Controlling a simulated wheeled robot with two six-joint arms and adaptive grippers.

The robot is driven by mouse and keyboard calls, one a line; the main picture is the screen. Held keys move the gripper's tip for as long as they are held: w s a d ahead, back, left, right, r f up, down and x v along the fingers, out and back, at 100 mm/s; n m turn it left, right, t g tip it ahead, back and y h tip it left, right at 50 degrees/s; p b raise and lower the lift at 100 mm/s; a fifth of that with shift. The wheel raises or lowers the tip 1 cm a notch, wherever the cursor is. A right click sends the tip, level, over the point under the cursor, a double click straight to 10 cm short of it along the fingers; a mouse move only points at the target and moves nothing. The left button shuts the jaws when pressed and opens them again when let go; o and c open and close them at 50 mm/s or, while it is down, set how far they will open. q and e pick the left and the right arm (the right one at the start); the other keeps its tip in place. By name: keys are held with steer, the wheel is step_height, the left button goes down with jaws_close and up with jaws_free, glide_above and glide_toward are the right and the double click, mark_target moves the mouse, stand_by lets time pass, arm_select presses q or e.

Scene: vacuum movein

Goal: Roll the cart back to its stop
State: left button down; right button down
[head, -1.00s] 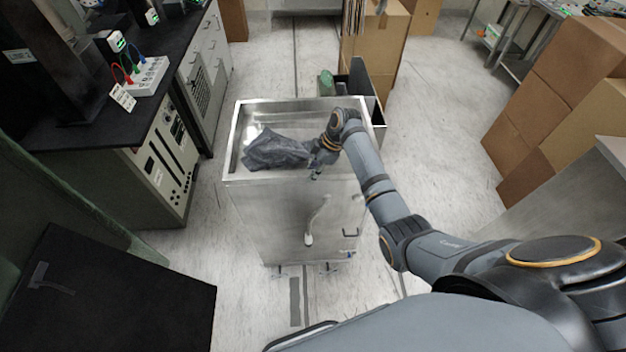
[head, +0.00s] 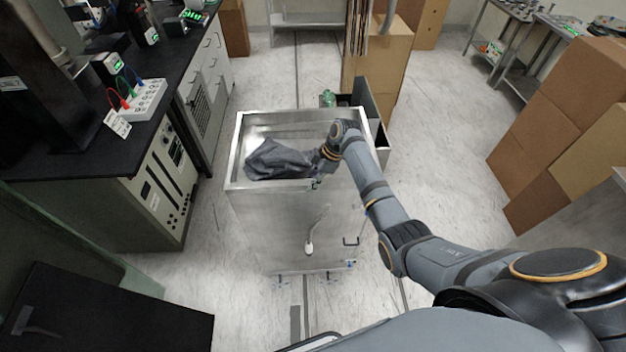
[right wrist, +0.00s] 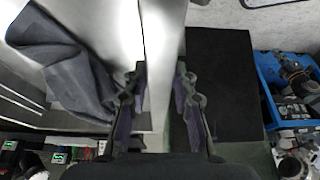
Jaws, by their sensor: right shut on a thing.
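The cart (head: 290,225) is a stainless steel box with an open top tray, standing upright on casters in the middle of the head view. A dark grey cloth (head: 277,160) lies crumpled in its tray. My right gripper (head: 318,173) is at the cart's near rim, right of the cloth. In the right wrist view my right gripper (right wrist: 162,85) is shut with the cart's steel rim (right wrist: 158,30) between its fingers. The cloth also shows there (right wrist: 60,60). My left gripper is out of view. No stop can be made out clearly.
A dark lab bench (head: 160,140) stands to the left. Cardboard boxes (head: 385,55) stand behind the cart, and more boxes (head: 560,120) are stacked at the right. Dark lines run along the floor beneath the cart. The floor between bench and cart is clear.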

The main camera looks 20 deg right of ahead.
steer(key=shift+w+r, duration=0.15)
steer(key=shift+w, duration=0.05)
steer(key=c, duration=1.4)
jaws_free()
steer(key=o, duration=0.3)
steer(key=shift+w, duration=0.15)
steer(key=v, duration=1.2)
steer(key=shift+d, duration=0.1)
